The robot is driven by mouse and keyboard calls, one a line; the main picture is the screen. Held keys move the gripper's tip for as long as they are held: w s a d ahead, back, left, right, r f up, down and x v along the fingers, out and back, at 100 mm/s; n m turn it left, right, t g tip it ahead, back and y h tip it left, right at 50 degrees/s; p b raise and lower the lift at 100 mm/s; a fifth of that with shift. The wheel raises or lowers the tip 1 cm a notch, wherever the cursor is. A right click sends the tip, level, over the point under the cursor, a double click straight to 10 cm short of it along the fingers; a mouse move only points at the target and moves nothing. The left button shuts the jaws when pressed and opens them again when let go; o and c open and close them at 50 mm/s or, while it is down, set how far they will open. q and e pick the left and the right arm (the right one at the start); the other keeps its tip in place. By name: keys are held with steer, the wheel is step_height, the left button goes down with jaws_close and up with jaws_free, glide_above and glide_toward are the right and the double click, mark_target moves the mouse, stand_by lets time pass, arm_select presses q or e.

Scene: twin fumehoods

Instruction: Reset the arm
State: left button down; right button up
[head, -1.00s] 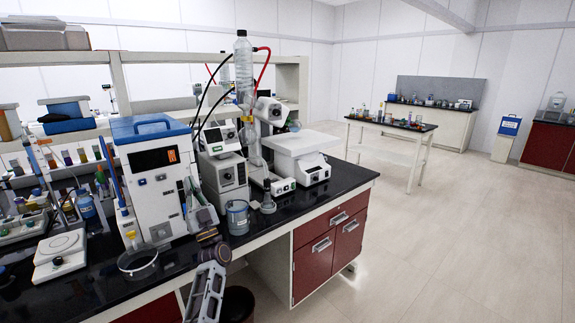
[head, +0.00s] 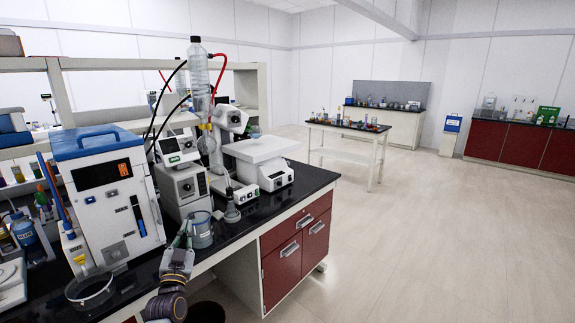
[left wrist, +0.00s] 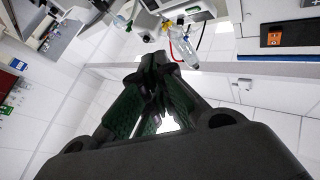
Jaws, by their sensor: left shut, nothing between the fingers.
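My left gripper (head: 183,238) points up at the front edge of the black bench, in front of a glass beaker (head: 201,230). I cannot tell from the picture whether it touches the beaker. In the left wrist view the dark fingers (left wrist: 155,85) are together with nothing held between them. That view looks tilted over, with walls and lab equipment beyond the fingers. My right gripper is in neither view.
The black benchtop (head: 245,211) holds a blue-topped instrument (head: 100,190), a glass dish (head: 90,290) and a white-topped device (head: 262,150). Red drawers (head: 282,235) are below. A white table (head: 345,142) stands farther back. The floor (head: 430,230) at right is clear.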

arm_select(q)
steer(key=s+d+f+g+h, duration=0.1)
steer(key=s+d+f+g, duration=0.25)
steer(key=f, duration=0.25)
steer(key=s+d+f+m+g+h, duration=0.1)
steer(key=s+d+f+g+h, duration=0.15)
steer(key=s+f, duration=0.3)
steer(key=s+d+f+g, duration=0.2)
steer(key=s+f+g, duration=0.15)
steer(key=f, duration=0.25)
steer(key=s+d+f+n+g+y, duration=0.1)
steer(key=s+f+g, duration=0.25)
steer(key=s, duration=0.85)
steer(key=s+f+n+g, duration=0.1)
steer(key=s+f+g, duration=0.3)
steer(key=s, duration=0.7)
step_height(320, 180, down, 33)
steer(key=s+a+g, duration=0.1)
steer(key=s+g, duration=0.2)
steer(key=s+a+f, duration=0.2)
steer(key=s+f, duration=0.7)
steer(key=s, duration=0.1)
steer(key=s+a+f+m, duration=0.1)
steer(key=s+a+f, duration=0.2)
steer(key=s+f, duration=0.7)
steer(key=shift+s+a+g, duration=0.15)
steer(key=shift+s+g, duration=0.15)
steer(key=shift+s, duration=0.3)
